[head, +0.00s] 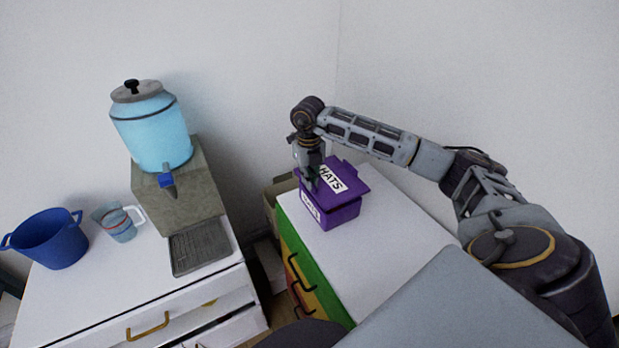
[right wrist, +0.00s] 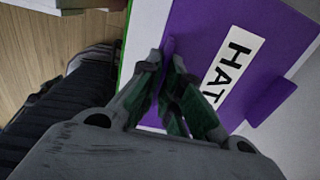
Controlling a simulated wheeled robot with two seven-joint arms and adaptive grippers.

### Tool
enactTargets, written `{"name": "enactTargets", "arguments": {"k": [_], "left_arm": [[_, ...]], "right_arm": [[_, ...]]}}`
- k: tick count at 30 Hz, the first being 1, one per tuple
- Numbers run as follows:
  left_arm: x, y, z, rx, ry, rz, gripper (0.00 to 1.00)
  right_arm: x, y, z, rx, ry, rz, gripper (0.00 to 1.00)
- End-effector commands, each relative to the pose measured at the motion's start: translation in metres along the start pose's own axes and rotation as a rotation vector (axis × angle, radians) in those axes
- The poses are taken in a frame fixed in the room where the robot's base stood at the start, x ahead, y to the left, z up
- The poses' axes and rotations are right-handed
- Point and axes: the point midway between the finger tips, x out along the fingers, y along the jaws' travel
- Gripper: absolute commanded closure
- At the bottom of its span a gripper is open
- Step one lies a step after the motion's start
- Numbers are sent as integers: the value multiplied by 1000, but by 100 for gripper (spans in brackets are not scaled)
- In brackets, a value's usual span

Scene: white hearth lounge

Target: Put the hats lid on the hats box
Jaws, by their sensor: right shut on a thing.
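The purple hats lid (head: 349,173) with a white HATS label lies over the top of the purple hats box (head: 343,216) on the white-topped cabinet. The lid looks slightly askew to the box, and I cannot tell whether it is fully seated. My right gripper (head: 312,184) is shut on the lid's near-left edge. In the right wrist view, the gripper (right wrist: 177,92) pinches a small raised edge of the lid (right wrist: 198,45), with the label beside it. The box is mostly hidden under the lid there. My left gripper is not in view.
The cabinet top (head: 375,255) is clear around the box, with colored drawers at its left side. Left of a gap stands a white cabinet with a blue bucket (head: 50,240), a measuring cup (head: 117,222) and a blue drink dispenser (head: 155,130) on a stand above a drip tray (head: 200,247).

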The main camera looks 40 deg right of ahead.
Motion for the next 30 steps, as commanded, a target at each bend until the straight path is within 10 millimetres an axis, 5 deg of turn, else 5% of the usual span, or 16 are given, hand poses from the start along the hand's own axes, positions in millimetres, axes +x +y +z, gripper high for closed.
{"name": "enactTargets", "arguments": {"k": [30], "left_arm": [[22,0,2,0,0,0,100]], "right_arm": [[34,0,0,0,0,0,100]]}}
